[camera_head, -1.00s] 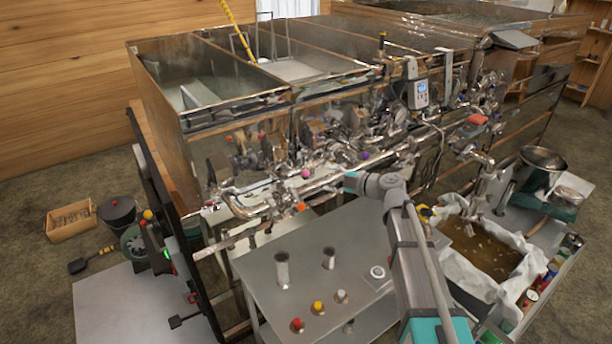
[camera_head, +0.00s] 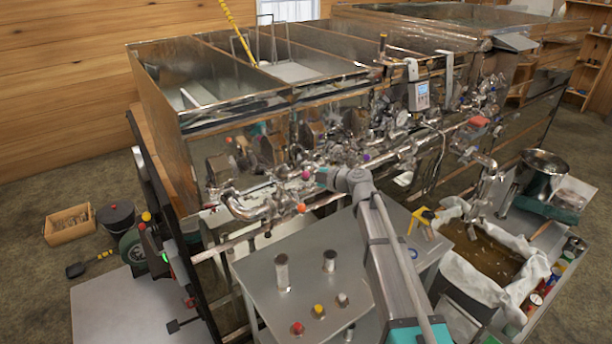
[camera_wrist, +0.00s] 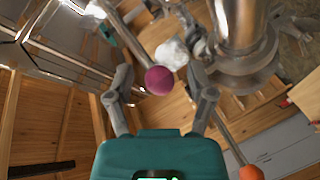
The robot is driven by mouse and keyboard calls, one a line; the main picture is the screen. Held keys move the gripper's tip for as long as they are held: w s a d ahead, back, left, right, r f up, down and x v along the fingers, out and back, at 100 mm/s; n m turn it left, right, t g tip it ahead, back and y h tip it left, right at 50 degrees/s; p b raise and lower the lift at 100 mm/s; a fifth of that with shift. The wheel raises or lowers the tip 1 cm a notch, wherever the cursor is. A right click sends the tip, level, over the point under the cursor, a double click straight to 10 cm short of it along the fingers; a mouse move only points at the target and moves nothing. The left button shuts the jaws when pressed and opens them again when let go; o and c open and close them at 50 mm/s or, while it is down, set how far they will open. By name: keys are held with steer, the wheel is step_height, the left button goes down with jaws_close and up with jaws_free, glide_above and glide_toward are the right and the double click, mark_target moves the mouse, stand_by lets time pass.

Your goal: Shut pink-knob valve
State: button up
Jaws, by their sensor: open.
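The pink knob (camera_head: 306,175) sits on the pipework along the front of the evaporator. In the wrist view the pink knob (camera_wrist: 159,80) is a round magenta ball, near the middle of the picture. My gripper (camera_wrist: 160,76) is open, with one finger on each side of the ball and a visible gap on both sides. The fingertips are hard to make out there. The valve body behind the knob is mostly unclear.
An orange knob (camera_head: 301,208) is just below; it also shows in the wrist view (camera_wrist: 251,173). A purple knob (camera_head: 367,157) is farther right on the pipes. A metal table (camera_head: 255,285) with cups and small knobbed items stands below my arm. A wide metal pipe (camera_wrist: 240,25) is close beside the right finger.

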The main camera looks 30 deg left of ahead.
jaws_close()
stand_by(0.6)
